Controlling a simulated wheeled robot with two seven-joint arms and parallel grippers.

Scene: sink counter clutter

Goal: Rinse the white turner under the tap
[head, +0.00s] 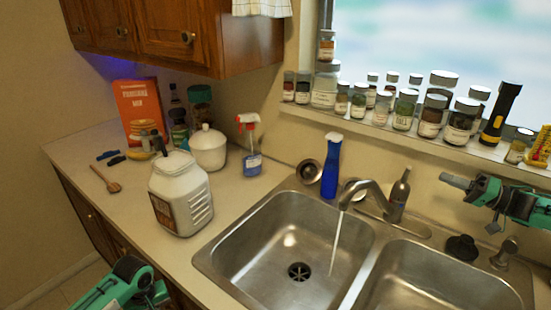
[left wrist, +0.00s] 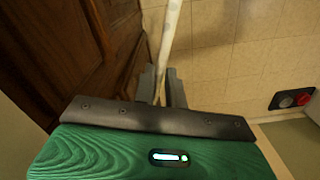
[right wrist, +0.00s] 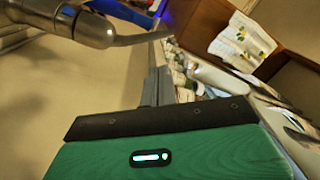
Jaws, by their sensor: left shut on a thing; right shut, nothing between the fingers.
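The tap (head: 372,190) is running, and a thin stream of water (head: 336,245) falls into the left basin (head: 270,235). My left gripper (left wrist: 162,88) is shut on the white turner (left wrist: 172,30); a pale, narrow length of it sticks out past the fingers in the left wrist view. The turner is not seen in the head view, where only part of my left arm shows at the bottom left, in front of the counter. My right gripper (head: 452,180) is shut and empty, to the right of the tap, above the back of the sink. It also shows in the right wrist view (right wrist: 156,88).
A large white jar (head: 180,200) stands on the counter left of the sink. A blue bottle (head: 331,168) and a spray bottle (head: 250,150) stand behind. Several jars line the window sill (head: 390,130).

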